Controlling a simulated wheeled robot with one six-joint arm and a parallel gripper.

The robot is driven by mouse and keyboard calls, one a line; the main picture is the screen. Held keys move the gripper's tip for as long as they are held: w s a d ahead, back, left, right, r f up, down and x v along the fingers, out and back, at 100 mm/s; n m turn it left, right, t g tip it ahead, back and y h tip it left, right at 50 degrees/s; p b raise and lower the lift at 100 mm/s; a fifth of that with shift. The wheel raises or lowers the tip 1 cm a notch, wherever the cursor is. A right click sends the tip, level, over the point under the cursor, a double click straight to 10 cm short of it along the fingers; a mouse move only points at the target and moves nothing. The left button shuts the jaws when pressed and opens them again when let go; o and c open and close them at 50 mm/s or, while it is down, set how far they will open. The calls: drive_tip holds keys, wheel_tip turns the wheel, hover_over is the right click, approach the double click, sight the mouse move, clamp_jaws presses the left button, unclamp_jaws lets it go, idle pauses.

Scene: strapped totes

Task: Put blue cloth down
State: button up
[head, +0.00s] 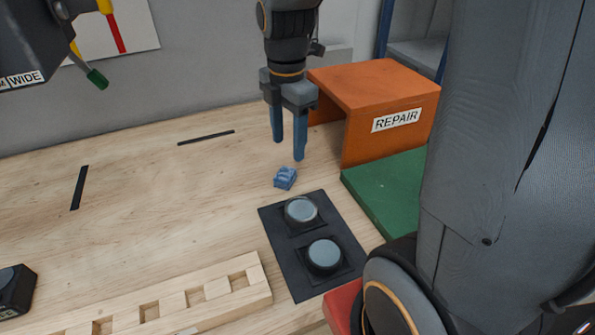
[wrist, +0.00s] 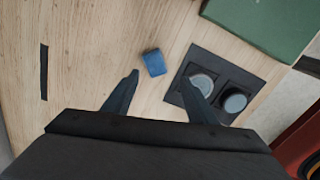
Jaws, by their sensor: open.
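The blue cloth (head: 285,178) is a small folded bundle lying on the wooden table, just beyond the black plate with two round pads. It also shows in the wrist view (wrist: 154,62), ahead of the fingertips and roughly between their lines. My gripper (head: 288,149) points down above the table near the cloth, with its two blue fingers apart and nothing between them. In the wrist view, the fingers (wrist: 160,78) are spread wide and do not touch the cloth.
A black plate (head: 277,227) with two round grey pads lies close to the cloth. An orange box marked REPAIR (head: 368,88) and a green mat (head: 385,190) are at the right. A slotted wooden rail (head: 255,285) lies in front.

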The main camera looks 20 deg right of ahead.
sight(285, 173)
drive_tip(key=s+f+m, duration=0.1)
drive_tip(key=s+m, duration=0.1)
drive_tip(key=m, duration=0.3)
drive_tip(key=s+f+m, duration=0.2)
drive_tip(key=m, duration=0.4)
drive_tip(key=s+f+m, duration=0.1)
drive_tip(key=s+m, duration=0.1)
drive_tip(key=m, duration=0.4)
drive_tip(key=shift+s+a+f+t, duration=0.2)
drive_tip(key=shift+s+f+t, duration=0.05)
drive_tip(key=shift+t, duration=0.15)
drive_tip(key=m, duration=0.1)
drive_tip(key=s+m, duration=0.1)
drive_tip(key=f+m, duration=0.1)
drive_tip(key=m, duration=0.1)
drive_tip(key=shift+s, duration=0.25)
